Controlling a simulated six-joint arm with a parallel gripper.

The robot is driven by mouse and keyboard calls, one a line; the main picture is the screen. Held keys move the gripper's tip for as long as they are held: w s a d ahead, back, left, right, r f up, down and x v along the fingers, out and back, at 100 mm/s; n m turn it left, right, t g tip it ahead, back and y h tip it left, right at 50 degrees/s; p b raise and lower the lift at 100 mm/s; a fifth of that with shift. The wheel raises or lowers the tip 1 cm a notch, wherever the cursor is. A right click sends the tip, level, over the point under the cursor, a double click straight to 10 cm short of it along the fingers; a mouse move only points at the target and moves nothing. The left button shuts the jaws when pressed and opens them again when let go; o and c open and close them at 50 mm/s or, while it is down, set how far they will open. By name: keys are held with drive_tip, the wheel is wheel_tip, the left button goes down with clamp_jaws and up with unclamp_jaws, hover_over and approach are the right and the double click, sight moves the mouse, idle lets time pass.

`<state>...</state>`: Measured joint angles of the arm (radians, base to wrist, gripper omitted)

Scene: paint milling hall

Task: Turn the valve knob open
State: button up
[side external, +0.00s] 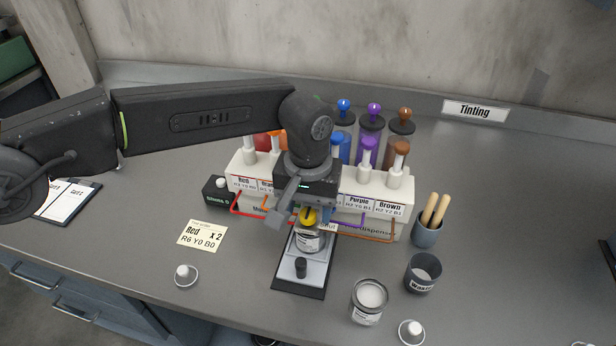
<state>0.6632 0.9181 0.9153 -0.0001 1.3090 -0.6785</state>
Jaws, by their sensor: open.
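A white dispenser rack (250,183) with colour labels and coloured pigment cylinders stands at the middle of the bench. A round yellow knob (308,217) shows at its front, just below my gripper (300,212). My gripper points down and is open, with a finger seen left of the yellow knob. I cannot tell whether it touches the knob. My arm and gripper hide the middle of the rack, so other valve knobs there are not seen. An open can (308,241) stands under the yellow knob on a grey stand (299,280) with a small black knob.
A can of white paint (369,300), a dark cup (422,273) and a cup of wooden sticks (428,233) stand at right. Small white-topped caps (186,275) lie near the front. The bench at far right is mostly clear.

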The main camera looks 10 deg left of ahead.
sight(306, 213)
wheel_tip(306, 213, up, 13)
idle(0.4)
idle(0.4)
drive_tip(key=s+a+r+t+h, duration=0.1)
drive_tip(key=s+a+r, duration=0.3)
drive_tip(key=a, duration=0.7)
drive_tip(key=s+a+r+t, duration=0.2)
drive_tip(key=a+r, duration=0.4)
drive_tip(key=a, duration=0.5)
drive_tip(key=s+a+f+t, duration=0.1)
drive_tip(key=s+a+f, duration=0.4)
drive_tip(key=s, duration=0.3)
drive_tip(key=s+a+f+t+y, duration=0.1)
drive_tip(key=s+a+f, duration=0.4)
drive_tip(key=s+a, duration=0.3)
drive_tip(key=shift+s+t, duration=0.3)
drive_tip(key=shift+s, duration=0.2)
